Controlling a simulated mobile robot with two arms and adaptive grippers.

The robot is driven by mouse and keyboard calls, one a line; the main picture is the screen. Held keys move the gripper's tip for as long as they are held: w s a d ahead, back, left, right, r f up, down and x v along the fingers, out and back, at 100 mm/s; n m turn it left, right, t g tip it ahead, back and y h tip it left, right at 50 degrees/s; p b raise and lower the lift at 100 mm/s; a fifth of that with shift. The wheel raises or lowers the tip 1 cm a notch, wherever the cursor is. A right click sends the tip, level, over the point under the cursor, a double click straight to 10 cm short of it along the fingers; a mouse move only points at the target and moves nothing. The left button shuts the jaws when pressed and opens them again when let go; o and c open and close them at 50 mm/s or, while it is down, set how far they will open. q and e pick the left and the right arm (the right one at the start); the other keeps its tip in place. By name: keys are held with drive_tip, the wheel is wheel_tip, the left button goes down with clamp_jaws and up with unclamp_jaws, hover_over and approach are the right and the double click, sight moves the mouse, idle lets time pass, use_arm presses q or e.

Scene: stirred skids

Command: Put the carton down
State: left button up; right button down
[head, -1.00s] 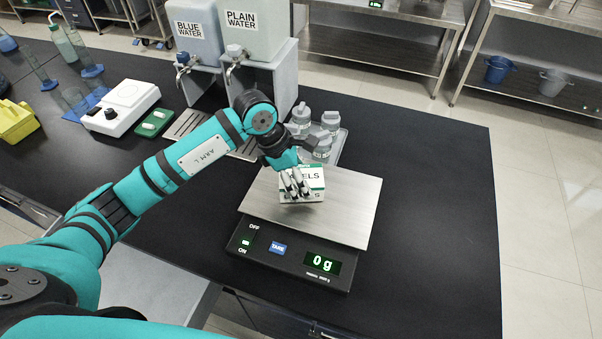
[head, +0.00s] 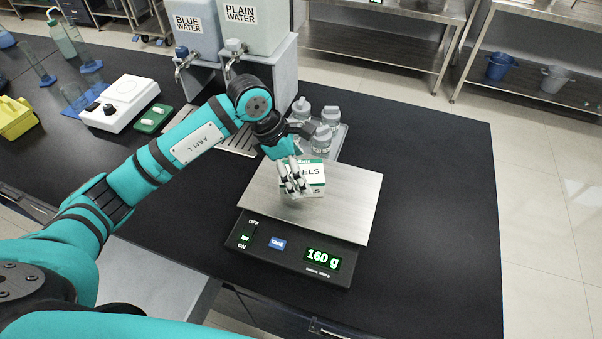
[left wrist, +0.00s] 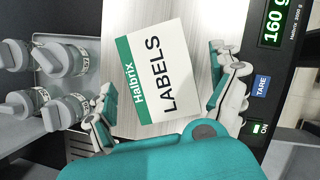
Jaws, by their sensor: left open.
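The carton is a white and green box marked "Halbrix LABELS" (head: 313,178). It rests on the steel pan (head: 352,205) of the scale, whose display (head: 322,259) reads 160 g. In the left wrist view the carton (left wrist: 158,72) lies between the spread fingers of my left gripper (left wrist: 165,100), with gaps on both sides. In the head view my left gripper (head: 293,178) is open at the carton's left side and hides part of it. My right gripper is not in view.
A tray of several bottles (head: 322,143) stands just behind the scale. Two water tanks (head: 253,30) stand at the back. A white stirrer (head: 118,103) and a yellow object (head: 15,117) are on the left. The black table (head: 440,200) is clear right of the scale.

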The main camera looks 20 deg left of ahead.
use_arm(q)
drive_tip(key=b+v, duration=0.3)
drive_tip(key=v, duration=0.6)
drive_tip(key=shift+a+r, duration=0.1)
drive_tip(key=shift+r, duration=0.1)
drive_tip(key=shift+s+a+r, duration=0.15)
drive_tip(key=shift+r, duration=0.2)
